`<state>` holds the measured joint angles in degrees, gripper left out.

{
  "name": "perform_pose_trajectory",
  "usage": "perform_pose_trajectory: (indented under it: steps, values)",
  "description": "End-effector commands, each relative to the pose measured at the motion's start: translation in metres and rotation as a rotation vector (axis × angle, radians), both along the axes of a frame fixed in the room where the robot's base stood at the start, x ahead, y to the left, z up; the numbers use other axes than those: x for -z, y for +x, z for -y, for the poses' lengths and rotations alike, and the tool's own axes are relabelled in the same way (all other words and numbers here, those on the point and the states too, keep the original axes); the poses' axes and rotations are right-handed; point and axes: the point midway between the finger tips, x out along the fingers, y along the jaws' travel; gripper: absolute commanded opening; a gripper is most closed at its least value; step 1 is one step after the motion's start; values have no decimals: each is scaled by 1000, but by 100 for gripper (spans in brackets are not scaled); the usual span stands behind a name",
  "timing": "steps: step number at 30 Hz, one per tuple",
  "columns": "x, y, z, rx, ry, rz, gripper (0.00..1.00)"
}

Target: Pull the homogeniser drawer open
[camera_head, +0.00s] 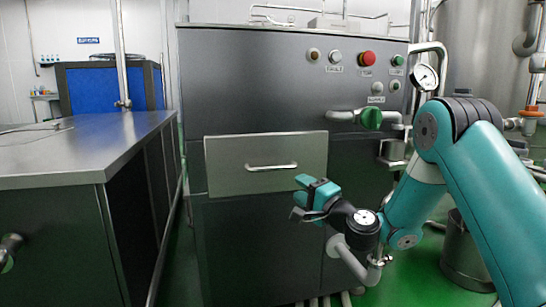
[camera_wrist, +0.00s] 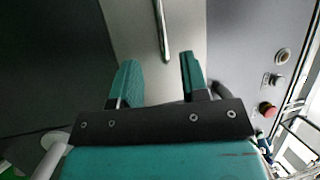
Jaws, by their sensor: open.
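The homogeniser (camera_head: 260,80) is a grey metal cabinet in the middle of the head view. Its drawer (camera_head: 225,180) is a lighter front panel with a horizontal bar handle (camera_head: 271,167). The drawer front seems to stand slightly proud of the cabinet; how far, I cannot tell. My gripper (camera_head: 297,199) is open and empty, below and to the right of the handle. In the wrist view the handle (camera_wrist: 161,30) runs ahead of my two teal fingers (camera_wrist: 160,75), between their lines and apart from them.
A red button (camera_head: 367,58) and several other controls sit on the upper panel. A green valve knob (camera_head: 371,117) juts out at the right. A steel counter (camera_head: 85,145) stands at the left, with a narrow floor gap beside the cabinet. A steel bucket (camera_head: 465,250) stands at lower right.

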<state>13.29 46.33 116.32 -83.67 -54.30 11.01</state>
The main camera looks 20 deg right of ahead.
Motion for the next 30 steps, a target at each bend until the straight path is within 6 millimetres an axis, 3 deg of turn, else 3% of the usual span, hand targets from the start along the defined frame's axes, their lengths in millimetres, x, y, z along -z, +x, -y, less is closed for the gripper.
perform_pose_trajectory:
  steps: [1,18,30]
  values:
    - [-8,5,-3,-1,0,-2,41]
    - [-19,98,-43,-4,-3,3,41]
    - [-22,113,-49,0,-1,-1,41]
